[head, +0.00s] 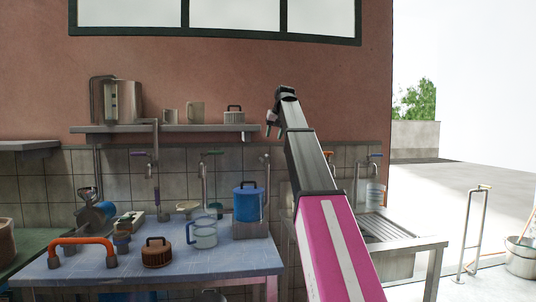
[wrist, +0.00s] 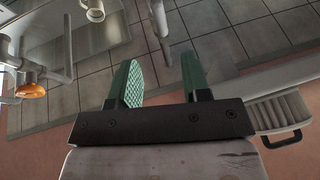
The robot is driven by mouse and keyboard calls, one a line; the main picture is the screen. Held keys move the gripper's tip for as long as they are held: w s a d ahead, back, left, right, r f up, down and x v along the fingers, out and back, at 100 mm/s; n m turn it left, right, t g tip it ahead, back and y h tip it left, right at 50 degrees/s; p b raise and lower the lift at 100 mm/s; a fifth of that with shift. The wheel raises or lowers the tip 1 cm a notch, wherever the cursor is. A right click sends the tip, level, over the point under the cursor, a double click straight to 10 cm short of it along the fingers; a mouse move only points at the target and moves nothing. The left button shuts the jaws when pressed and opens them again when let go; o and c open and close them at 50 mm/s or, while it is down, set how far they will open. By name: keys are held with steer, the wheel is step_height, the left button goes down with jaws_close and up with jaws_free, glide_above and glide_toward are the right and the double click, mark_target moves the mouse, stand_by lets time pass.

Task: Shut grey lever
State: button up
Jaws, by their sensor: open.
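My gripper (head: 270,124) is raised at the end of my arm, in front of the tiled wall near the right end of the shelf. In the wrist view my gripper (wrist: 160,66) shows two green fingers spread apart with nothing between them. Grey pipework (wrist: 158,20) shows beyond the fingers in the wrist view. I cannot tell a grey lever for certain; my arm hides part of the wall.
A shelf (head: 95,129) holds a steel urn, cups and a lidded pot (head: 234,116). A steel sink (head: 430,242) stands right of my arm.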

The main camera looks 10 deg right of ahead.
mark_target(267, 156)
steer(key=x, duration=1)
steer(key=shift+s, duration=0.1)
jaws_close()
